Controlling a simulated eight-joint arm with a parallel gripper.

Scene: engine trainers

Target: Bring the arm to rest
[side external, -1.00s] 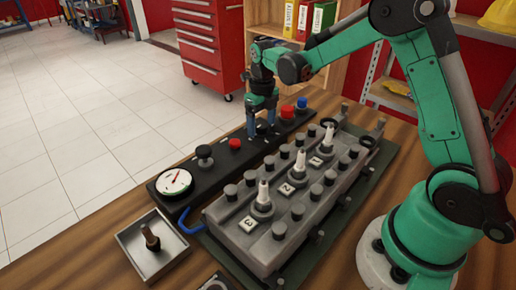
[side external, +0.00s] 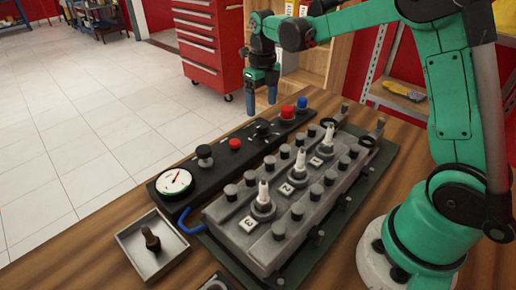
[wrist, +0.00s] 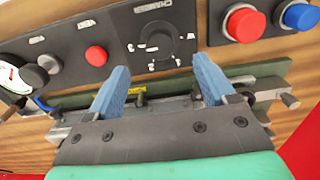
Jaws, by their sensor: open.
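My gripper (side external: 262,97) is up in the air above the far end of the black control panel (side external: 222,158) in the side view. Its two blue fingers are apart with nothing between them. In the wrist view my gripper (wrist: 158,88) also shows open and empty, with the panel's black chamber knob (wrist: 160,43) beyond the fingertips. The knob (side external: 263,129) is in plain sight in the side view, and the fingers are clear of it.
The grey engine block (side external: 290,200) with three numbered white plugs stands beside the panel. A tray (side external: 130,240) holding a dark brass-coloured part is at front left. Red and blue buttons (side external: 295,107) sit at the panel's far end. A red tool cabinet (side external: 212,45) stands behind.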

